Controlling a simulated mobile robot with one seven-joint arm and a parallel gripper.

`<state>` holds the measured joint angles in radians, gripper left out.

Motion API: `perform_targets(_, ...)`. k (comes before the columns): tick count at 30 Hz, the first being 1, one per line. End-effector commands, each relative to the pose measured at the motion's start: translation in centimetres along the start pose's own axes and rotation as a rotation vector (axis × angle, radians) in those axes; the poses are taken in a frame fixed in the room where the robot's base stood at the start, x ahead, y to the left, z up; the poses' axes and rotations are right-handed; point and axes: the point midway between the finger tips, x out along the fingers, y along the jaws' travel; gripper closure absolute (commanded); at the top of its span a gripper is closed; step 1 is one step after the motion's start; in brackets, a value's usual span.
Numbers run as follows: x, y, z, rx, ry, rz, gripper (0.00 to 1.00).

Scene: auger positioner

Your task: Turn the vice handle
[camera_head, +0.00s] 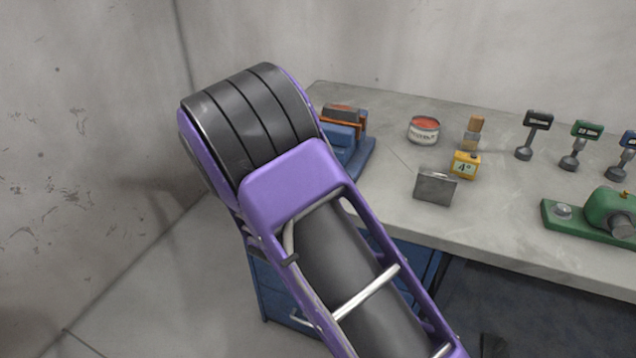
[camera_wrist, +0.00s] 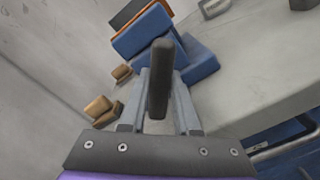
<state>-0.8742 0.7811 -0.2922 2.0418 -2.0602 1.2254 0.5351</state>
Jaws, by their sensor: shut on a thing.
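The blue vice (camera_head: 358,162) with an orange strip and a dark top block stands on the table's left end in the head view, partly hidden by my arm. It also shows at the top of the wrist view (camera_wrist: 200,61). The dark vice handle (camera_wrist: 159,85) points toward the wrist camera, in front of the vice. My gripper (camera_wrist: 160,100) has its two grey fingers on either side of this handle, shut on it. In the head view my gripper is hidden behind my purple and black arm.
The grey table (camera_head: 400,215) also holds a red-topped can (camera_head: 424,129), a yellow block (camera_head: 466,164), a grey metal block (camera_head: 435,186), several small signs on stands and a green machine (camera_head: 605,213). Tan pieces (camera_wrist: 98,106) lie left of my gripper. A wall is close at left.

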Motion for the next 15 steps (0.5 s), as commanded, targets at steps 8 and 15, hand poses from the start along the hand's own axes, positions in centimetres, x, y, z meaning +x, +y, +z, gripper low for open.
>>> perform_targets(8,-0.03,-0.13,-0.15,0.116,0.0,0.0,1.0)
perform_targets(15,-0.04,-0.05,-0.05,0.145,0.001,-0.001,1.0)
